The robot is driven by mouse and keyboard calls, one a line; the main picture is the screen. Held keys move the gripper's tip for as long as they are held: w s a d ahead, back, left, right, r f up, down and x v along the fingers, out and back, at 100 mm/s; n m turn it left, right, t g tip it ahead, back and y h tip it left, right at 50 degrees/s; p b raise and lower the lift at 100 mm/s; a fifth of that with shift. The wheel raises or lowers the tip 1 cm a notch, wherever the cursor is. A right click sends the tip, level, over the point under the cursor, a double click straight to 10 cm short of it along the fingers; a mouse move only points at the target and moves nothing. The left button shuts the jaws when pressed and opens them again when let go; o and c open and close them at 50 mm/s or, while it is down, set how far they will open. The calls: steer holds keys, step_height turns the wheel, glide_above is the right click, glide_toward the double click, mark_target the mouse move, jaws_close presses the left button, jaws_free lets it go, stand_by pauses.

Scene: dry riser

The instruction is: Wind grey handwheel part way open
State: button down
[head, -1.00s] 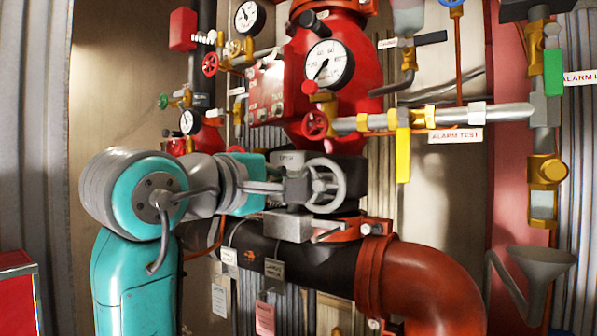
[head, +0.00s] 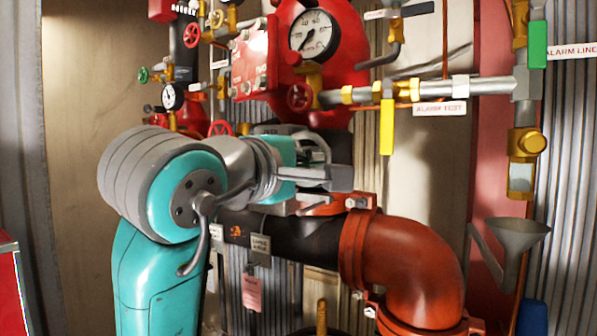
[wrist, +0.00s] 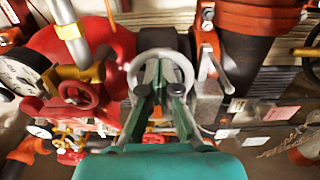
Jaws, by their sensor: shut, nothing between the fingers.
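The grey handwheel (head: 325,147) is on the black pipework below the red valve body, partly hidden behind my gripper in the head view. In the wrist view its round rim (wrist: 187,70) shows just beyond my fingers. In the wrist view the fingers of my gripper (wrist: 164,72) overlap the wheel's middle. They are shut with nothing between them. I cannot tell whether they touch the rim or spokes.
A red valve body with a pressure gauge (head: 314,34) stands above. A small red handwheel (head: 299,97) and a yellow lever (head: 387,127) are nearby. An orange pipe elbow (head: 415,262) curves down at lower right. A grey funnel (head: 510,232) is farther right.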

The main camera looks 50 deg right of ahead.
steer(key=shift+w+d, duration=0.15)
steer(key=shift+d, duration=0.7)
stand_by(1.0)
